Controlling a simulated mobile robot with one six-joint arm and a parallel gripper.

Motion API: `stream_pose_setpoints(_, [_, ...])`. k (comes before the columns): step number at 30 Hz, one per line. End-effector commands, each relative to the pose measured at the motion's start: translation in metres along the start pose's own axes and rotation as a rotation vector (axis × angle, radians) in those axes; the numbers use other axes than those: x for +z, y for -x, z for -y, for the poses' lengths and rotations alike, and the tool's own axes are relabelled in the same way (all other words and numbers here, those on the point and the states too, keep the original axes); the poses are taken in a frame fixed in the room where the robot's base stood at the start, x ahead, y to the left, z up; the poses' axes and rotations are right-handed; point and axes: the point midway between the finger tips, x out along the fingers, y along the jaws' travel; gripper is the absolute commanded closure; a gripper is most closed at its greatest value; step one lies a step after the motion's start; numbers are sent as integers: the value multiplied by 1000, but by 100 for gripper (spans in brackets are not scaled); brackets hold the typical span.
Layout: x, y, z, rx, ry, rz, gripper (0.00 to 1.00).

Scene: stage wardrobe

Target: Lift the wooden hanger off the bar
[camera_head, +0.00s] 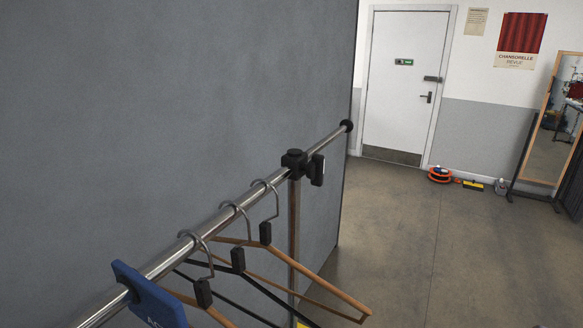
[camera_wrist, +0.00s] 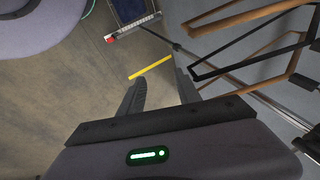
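A metal bar (camera_head: 226,213) runs from the lower left toward the upper right in the head view. Several hangers hang on it by metal hooks. A wooden hanger (camera_head: 340,295) hangs farthest along, a black hanger (camera_head: 262,290) in the middle, and another wooden one (camera_head: 212,312) nearest. Their lower parts are cut off or overlap. In the wrist view, wooden hanger arms (camera_wrist: 240,17) and a black hanger (camera_wrist: 222,48) show at the upper right. My gripper (camera_wrist: 160,80) is open and empty, apart from the hangers. It is out of sight in the head view.
A blue tag (camera_head: 146,296) sits on the bar at the lower left. A black clamp (camera_head: 294,162) joins the bar to a post. A grey panel (camera_head: 170,90) stands behind the bar. Open floor (camera_head: 430,265) lies to the right, with a door (camera_head: 407,85) beyond.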

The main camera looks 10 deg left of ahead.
Motion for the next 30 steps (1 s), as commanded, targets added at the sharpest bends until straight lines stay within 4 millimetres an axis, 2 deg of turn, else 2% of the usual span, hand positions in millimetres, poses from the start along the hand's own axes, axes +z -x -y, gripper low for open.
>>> stream_pose_setpoints(1, [-10,41,26,-7,-56,73,60])
stream_pose_setpoints(4, [-5,64,70,-61,-292,349,60])
stream_pose_setpoints(7, [-2,52,112,-182,-638,684,60])
stream_pose_setpoints(8, [-6,45,123,-229,-746,772,60])
stream_pose_setpoints(10, [-29,30,142,-350,-988,939,60])
stream_pose_setpoints(12, [-59,15,151,-472,-1200,1050,60])
stream_pose_setpoints(15, [-96,-2,150,-605,-1405,1127,60])
stream_pose_setpoints(18, [-113,-10,148,-666,-1488,1149,60])
stream_pose_setpoints(23, [-115,-14,158,-678,-1501,1154,60])
stream_pose_setpoints(30, [-107,-28,195,-673,-1498,1154,60])
